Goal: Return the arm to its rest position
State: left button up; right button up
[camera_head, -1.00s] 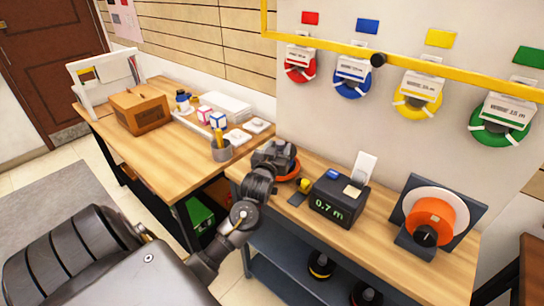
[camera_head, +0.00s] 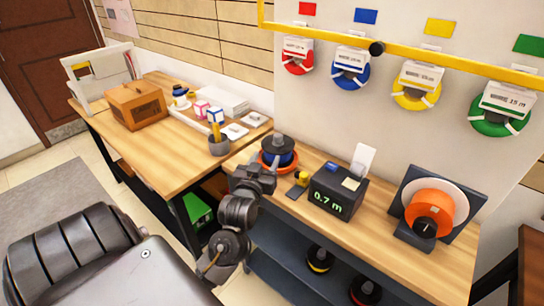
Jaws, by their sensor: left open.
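My left arm comes up from the bottom of the head view. Its gripper (camera_head: 256,177) is open and hangs near the left front edge of the workbench (camera_head: 400,255). It is in front of a blue spool (camera_head: 279,153) that sits on an orange round base with a dark knob on top. The gripper looks empty and apart from the spool, though it overlaps the base's lower left in the picture. My right gripper is not in view.
A black meter reading 0.7 m (camera_head: 337,192) and an orange reel (camera_head: 430,213) stand on the workbench. Coloured cable coils hang on the wall under a yellow rail (camera_head: 420,57).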

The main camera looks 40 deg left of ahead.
pick_arm(q)
jog(key=s+d+f+m+g+h, duration=0.2)
jog(key=s+d+f+g+h, duration=0.1)
jog(key=s+d+f, duration=0.3)
jog(key=s+d+f+m+g+h, duration=0.25)
jog(key=d+f, duration=0.25)
jog(key=f, duration=0.3)
jog(key=s+d+f+m+g+h, duration=0.1)
jog(key=s+d+f+g, duration=0.25)
jog(key=s, duration=0.45)
jog(key=s+d+f+m+g+h, duration=0.1)
jog(key=s+d+f+g, duration=0.3)
jog(key=s, duration=0.5)
notch_tip(320, 180, down, 26)
jog(key=a+g, duration=0.1)
jog(key=s+a+f+g, duration=0.1)
jog(key=s+a+f, duration=0.2)
jog(key=s+f, duration=1.3)
jog(key=shift+s+m, duration=0.35)
jog(key=shift+s, duration=0.35)
